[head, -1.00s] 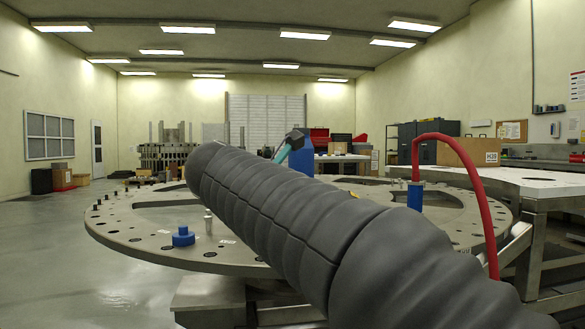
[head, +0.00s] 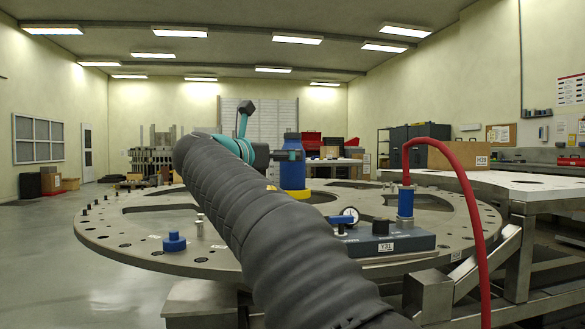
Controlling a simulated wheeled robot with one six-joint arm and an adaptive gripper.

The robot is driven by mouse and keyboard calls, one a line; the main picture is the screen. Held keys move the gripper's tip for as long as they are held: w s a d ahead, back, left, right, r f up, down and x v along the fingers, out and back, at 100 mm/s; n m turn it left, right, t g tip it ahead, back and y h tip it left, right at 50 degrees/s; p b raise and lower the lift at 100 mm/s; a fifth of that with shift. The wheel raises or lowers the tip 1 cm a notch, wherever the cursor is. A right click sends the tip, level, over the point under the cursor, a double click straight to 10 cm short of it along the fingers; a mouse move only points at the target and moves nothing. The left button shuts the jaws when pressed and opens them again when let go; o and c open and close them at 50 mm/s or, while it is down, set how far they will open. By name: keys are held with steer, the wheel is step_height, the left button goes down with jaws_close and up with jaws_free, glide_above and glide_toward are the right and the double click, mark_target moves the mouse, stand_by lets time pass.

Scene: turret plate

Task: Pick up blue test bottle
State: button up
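The blue test bottle (head: 292,174) stands upright on the round turret plate, with a dark top and a yellow ring around its base. My arm, in a dark ribbed sleeve, crosses the middle of the view and hides part of the plate. Beyond its teal joint, dark parts that look like my gripper (head: 284,155) overlap the bottle's upper body from the left. The fingers are too small and too dark to tell whether they are open, shut or touching the bottle.
The turret plate (head: 120,240) has large cutouts and several small pegs. A blue knob (head: 174,242) is at its left front. A grey box with a gauge (head: 385,242) sits at the right front, beside a blue fitting (head: 405,203) with a red hose (head: 470,190).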

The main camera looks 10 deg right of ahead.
steer(key=shift+f+x, duration=0.15)
steer(key=shift+x, duration=1.25)
steer(key=shift+f+x, duration=0.15)
steer(key=shift+x, duration=1.2)
steer(key=shift+s+r, duration=0.1)
steer(key=shift+s, duration=0.05)
steer(key=c, duration=1.7)
